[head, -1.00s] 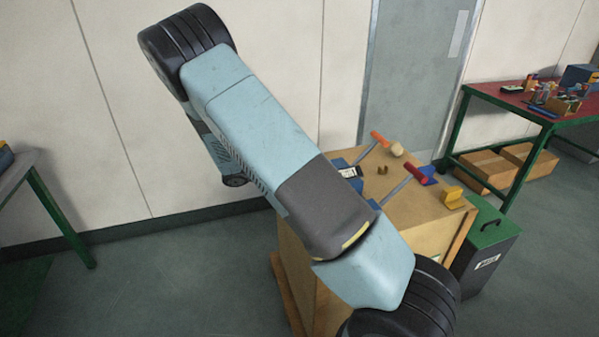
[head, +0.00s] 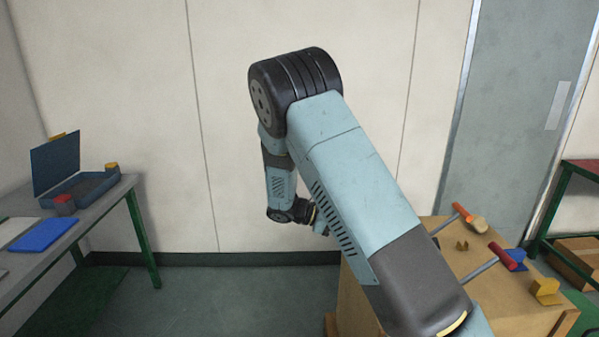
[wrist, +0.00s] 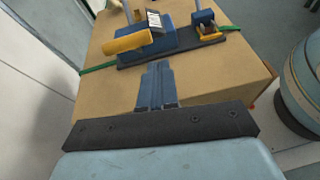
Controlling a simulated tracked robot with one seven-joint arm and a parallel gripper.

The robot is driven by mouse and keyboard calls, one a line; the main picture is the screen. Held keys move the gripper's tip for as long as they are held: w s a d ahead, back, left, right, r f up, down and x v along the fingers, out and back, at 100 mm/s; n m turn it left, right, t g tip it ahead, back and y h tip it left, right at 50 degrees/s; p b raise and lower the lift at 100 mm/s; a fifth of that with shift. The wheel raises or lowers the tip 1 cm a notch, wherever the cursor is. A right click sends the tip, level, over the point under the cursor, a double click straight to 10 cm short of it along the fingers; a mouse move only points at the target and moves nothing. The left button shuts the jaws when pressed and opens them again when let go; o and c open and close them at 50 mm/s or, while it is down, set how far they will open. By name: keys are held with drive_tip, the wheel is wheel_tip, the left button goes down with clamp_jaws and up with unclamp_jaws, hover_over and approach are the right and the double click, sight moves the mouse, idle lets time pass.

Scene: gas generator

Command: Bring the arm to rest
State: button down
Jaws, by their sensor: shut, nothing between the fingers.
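My arm (head: 355,170) rises from the lower right to a black elbow joint, then bends down behind itself in the head view. Its wrist end is partly hidden behind the upper link, so the fingers do not show clearly there. In the wrist view my gripper (wrist: 157,68) is shut and empty, its blue-grey fingers together. The fingers appear over a brown box (wrist: 95,88), apart from a blue device (wrist: 170,42) with a yellow handle (wrist: 127,41) on top of it. The same box (head: 455,240) shows at the lower right of the head view, partly behind my arm.
Red-handled (head: 503,256) and orange-handled (head: 462,212) levers and a yellow piece (head: 546,291) stand on the box. A grey table (head: 125,190) with an open blue case (head: 85,186) stands at the left. A wall (head: 230,130) lies behind. Floor between table and box is clear.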

drive_tip(key=s+d+r+m+y, duration=0.3)
drive_tip(key=s+r+m+y, duration=0.15)
drive_tip(key=s+r, duration=0.3)
drive_tip(key=s+d+r+m+y, duration=0.35)
drive_tip(key=s+r+y, duration=0.2)
drive_tip(key=r, duration=0.25)
drive_tip(key=s+a+r+m+t+y, duration=0.1)
drive_tip(key=s+r+m+t+y, duration=0.1)
drive_tip(key=s, duration=0.7)
drive_tip(key=s+a+r+m+t+y, duration=0.1)
drive_tip(key=s+r+m+t, duration=0.3)
drive_tip(key=s, duration=0.5)
drive_tip(key=shift+r+m+t+y, duration=0.45)
drive_tip(key=shift+r+m, duration=0.65)
drive_tip(key=shift+r, duration=0.75)
